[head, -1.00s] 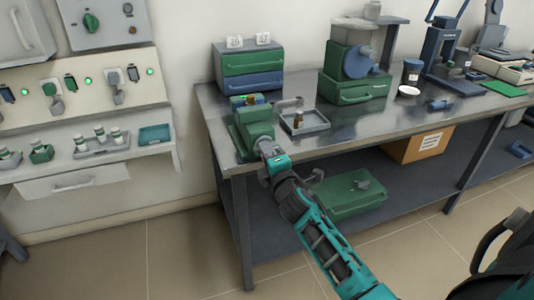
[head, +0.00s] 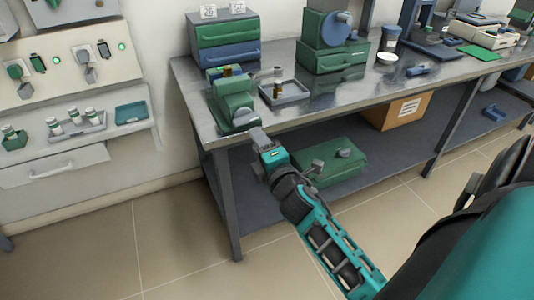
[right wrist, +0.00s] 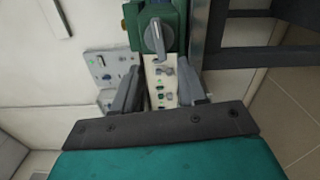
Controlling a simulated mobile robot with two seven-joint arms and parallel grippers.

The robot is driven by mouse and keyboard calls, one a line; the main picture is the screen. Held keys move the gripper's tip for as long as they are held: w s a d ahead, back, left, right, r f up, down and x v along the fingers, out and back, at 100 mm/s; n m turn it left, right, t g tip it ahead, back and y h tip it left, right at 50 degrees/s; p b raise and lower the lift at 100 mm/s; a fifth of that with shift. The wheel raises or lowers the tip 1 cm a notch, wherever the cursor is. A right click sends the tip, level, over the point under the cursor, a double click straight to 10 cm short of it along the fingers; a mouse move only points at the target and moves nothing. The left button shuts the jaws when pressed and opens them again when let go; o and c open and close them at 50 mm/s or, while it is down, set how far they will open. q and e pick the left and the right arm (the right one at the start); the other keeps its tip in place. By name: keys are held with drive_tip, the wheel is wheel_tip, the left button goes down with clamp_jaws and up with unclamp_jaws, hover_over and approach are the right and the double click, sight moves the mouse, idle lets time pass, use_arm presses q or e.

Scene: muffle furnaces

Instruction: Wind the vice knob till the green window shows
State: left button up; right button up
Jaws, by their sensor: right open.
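The green vice (head: 234,98) stands at the left front corner of the metal bench. Its grey knob (head: 245,117) is on the end facing me; it also shows in the right wrist view (right wrist: 155,36), at the top with a lever-like grip. A small brownish piece (head: 227,71) shows at the vice's far end. I cannot make out a green window. My right gripper (head: 258,137) is open and empty, just in front of the knob and apart from it. In the right wrist view its fingers (right wrist: 160,88) are spread below the knob. My left gripper is out of view.
A grey tray (head: 285,93) with a small vial lies right of the vice. Blue and green drawers (head: 226,42) stand behind it. A green case (head: 335,162) sits on the lower shelf. A wall panel with sockets (head: 60,70) is at the left.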

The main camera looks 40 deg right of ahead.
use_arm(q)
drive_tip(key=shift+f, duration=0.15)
use_arm(e)
drive_tip(key=shift+v, duration=2.3)
use_arm(q)
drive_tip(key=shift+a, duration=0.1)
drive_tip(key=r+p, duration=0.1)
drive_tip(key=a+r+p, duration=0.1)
drive_tip(key=p, duration=0.1)
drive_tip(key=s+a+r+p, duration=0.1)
drive_tip(key=p, duration=0.1)
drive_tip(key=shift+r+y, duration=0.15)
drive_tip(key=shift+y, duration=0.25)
use_arm(e)
drive_tip(key=s+a+f+m+g+y, duration=0.6)
drive_tip(key=s+a+f+m, duration=0.5)
drive_tip(key=s+a+m, duration=0.1)
drive_tip(key=shift+s+a+f+m+g, duration=0.25)
drive_tip(key=shift+a+f+m+g, duration=0.15)
drive_tip(key=shift+a+m, duration=0.55)
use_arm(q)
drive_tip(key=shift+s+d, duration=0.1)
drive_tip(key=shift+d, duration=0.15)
use_arm(e)
drive_tip(key=shift+d, duration=0.1)
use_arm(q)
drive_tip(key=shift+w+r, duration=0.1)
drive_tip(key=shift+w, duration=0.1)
